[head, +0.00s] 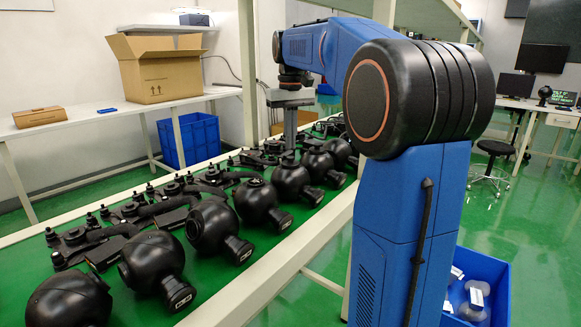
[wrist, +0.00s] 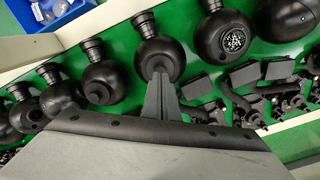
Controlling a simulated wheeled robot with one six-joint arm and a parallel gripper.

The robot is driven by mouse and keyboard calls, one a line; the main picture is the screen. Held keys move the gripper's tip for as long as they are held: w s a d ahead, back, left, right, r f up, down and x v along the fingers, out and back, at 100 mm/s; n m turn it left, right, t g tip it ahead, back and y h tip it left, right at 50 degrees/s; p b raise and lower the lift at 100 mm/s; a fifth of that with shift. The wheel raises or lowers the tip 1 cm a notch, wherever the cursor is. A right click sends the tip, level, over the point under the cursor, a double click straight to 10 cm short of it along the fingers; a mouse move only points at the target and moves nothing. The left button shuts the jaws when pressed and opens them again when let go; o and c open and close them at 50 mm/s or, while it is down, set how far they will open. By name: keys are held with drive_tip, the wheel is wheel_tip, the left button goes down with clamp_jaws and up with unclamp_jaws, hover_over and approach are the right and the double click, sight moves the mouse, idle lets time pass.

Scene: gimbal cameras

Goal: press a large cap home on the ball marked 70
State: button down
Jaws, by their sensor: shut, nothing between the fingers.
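My gripper (head: 290,146) points down over the row of black balls with its fingers together and nothing between them. In the wrist view its fingertips (wrist: 161,80) overlap the lower edge of a ball (wrist: 160,50); I cannot tell whether they touch it. In the head view the same row runs from a near ball (head: 68,302) to far ones (head: 338,150), each on a short neck. One ball (wrist: 232,38) shows an open round port with pale speckled insides. Neck labels are too small to read, so I cannot identify 70. No loose large cap is discernible.
Black gimbal arm assemblies (head: 120,220) lie behind the balls on the green belt (head: 25,262). A pale rail (head: 290,262) edges it. A blue bin (head: 487,270) with parts stands at lower right. A cardboard box (head: 158,68) sits on a side table.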

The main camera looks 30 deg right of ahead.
drive_tip(key=shift+r, duration=2.3)
